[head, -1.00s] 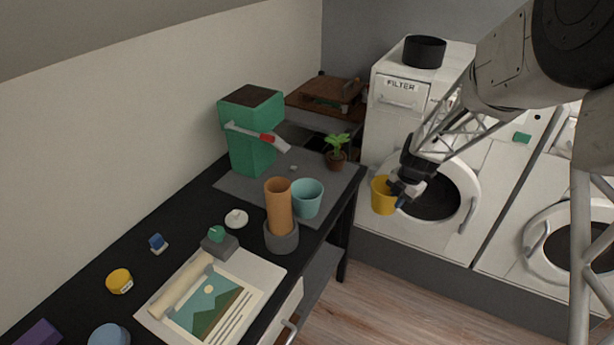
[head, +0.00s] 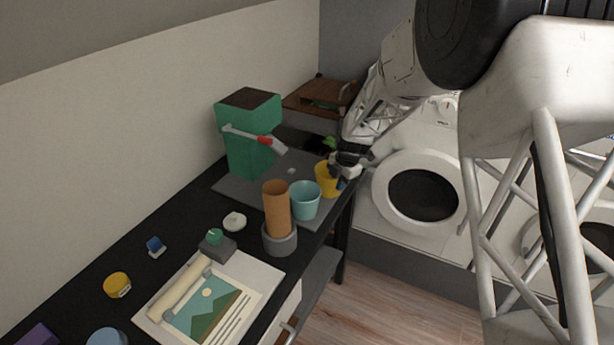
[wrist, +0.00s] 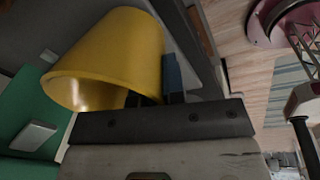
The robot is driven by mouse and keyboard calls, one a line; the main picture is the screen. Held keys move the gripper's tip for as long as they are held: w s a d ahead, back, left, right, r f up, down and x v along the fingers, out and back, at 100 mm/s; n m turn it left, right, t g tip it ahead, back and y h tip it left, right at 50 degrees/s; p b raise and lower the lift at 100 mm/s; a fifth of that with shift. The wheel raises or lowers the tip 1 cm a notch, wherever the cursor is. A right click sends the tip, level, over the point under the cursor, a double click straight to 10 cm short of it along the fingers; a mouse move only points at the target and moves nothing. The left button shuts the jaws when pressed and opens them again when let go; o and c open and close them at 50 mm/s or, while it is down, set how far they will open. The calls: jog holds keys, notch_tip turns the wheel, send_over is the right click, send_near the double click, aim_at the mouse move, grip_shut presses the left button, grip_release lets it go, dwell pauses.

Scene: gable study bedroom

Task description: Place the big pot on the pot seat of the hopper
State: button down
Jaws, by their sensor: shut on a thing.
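My gripper (head: 346,170) is shut on a yellow pot (head: 327,180) and holds it near the far right of the black desk. In the wrist view the yellow pot (wrist: 115,60) fills the upper left, tilted in the picture, with its open mouth facing lower left. The green hopper (head: 250,140) stands at the back of the desk, with a dark top and a white lever with a red part. Its green side (wrist: 20,105) also shows in the wrist view, with a flat grey plate (wrist: 34,136). I cannot clearly make out the pot seat in the head view.
A teal pot (head: 305,203) stands on the grey mat (head: 235,185), close to the yellow pot. A tall terracotta tube (head: 277,210) stands in a grey holder (head: 279,240). The small plant (head: 328,143) is mostly hidden behind my arm. A washer (head: 415,190) stands right of the desk.

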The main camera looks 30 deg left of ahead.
aim_at(318, 175)
jog(key=a, duration=0.7)
jog(key=shift+a, duration=0.15)
jog(key=shift+a, duration=0.1)
jog(key=a, duration=0.3)
jog(key=shift+a, duration=0.35)
jog(key=shift+a+f, duration=0.2)
jog(key=shift+a, duration=0.05)
jog(key=shift+f, duration=0.5)
jog(key=shift+f, duration=0.15)
jog(key=c, duration=1.2)
grip_release()
